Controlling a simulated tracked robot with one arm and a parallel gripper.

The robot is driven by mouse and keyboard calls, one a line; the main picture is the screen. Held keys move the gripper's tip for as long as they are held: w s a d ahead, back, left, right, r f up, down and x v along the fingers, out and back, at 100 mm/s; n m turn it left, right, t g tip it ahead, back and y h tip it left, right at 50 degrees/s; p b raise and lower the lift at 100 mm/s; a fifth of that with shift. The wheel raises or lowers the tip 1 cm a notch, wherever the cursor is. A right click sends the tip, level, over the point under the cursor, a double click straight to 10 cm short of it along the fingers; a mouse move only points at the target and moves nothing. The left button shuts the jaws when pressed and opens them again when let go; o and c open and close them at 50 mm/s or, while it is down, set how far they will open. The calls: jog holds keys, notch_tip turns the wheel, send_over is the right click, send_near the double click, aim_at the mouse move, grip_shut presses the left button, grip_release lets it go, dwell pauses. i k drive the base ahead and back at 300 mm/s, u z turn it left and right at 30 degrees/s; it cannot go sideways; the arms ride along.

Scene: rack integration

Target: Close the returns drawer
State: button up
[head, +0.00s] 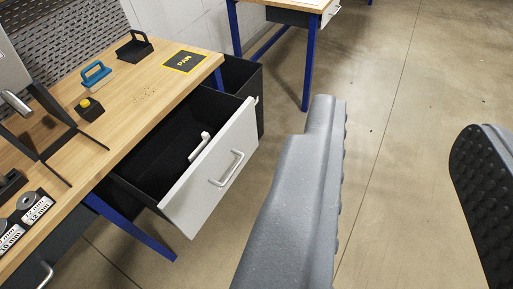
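The returns drawer (195,203) stands pulled out from under the wooden workbench at the left. It has a light grey front with a bar handle (226,169) and a dark inside. A small white handle-shaped piece (199,147) shows at the inner side of the front. My gripper (403,113) is open, with its two fingers wide apart and nothing between them. It is to the right of the drawer front, and in the picture its left finger is apart from the handle.
A dark bin (243,78) stands behind the drawer. A second bench (300,5) is at the back. Floor at right is clear.

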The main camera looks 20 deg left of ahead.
aim_at(158, 172)
jog(key=u, duration=0.25)
jog(key=i, duration=0.9)
jog(key=u, duration=0.55)
